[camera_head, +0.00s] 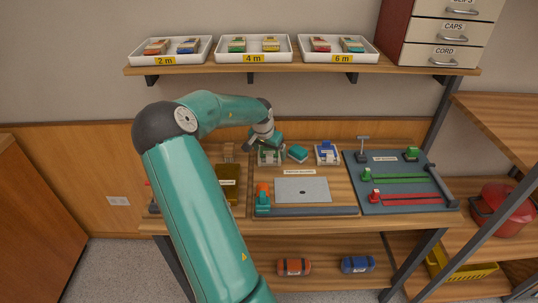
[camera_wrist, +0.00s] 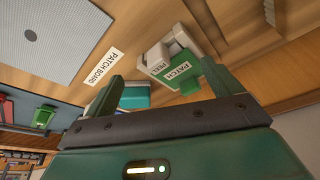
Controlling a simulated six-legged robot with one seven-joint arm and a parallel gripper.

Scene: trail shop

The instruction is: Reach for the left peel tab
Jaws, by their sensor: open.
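In the wrist view a green patch (camera_wrist: 183,75) lettered PATCH sits in a pale holder with a white tab (camera_wrist: 158,62) lettered PEEL. My gripper (camera_wrist: 158,74) is open, and nothing is held between its fingers. The patch and tab show beyond the fingers, closer to the right finger, which partly overlaps the patch. Whether a finger touches them I cannot tell. In the head view my gripper (camera_head: 258,143) is over the left holder (camera_head: 270,160), hiding part of it. A similar holder with a blue patch (camera_head: 327,152) stands to the right.
A teal block (camera_head: 297,153) sits between the holders. The grey patch board (camera_head: 303,190) lies in front. A blue-grey board (camera_head: 400,207) with red and green strips is at the right. Three white trays (camera_head: 255,58) stand on the shelf above.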

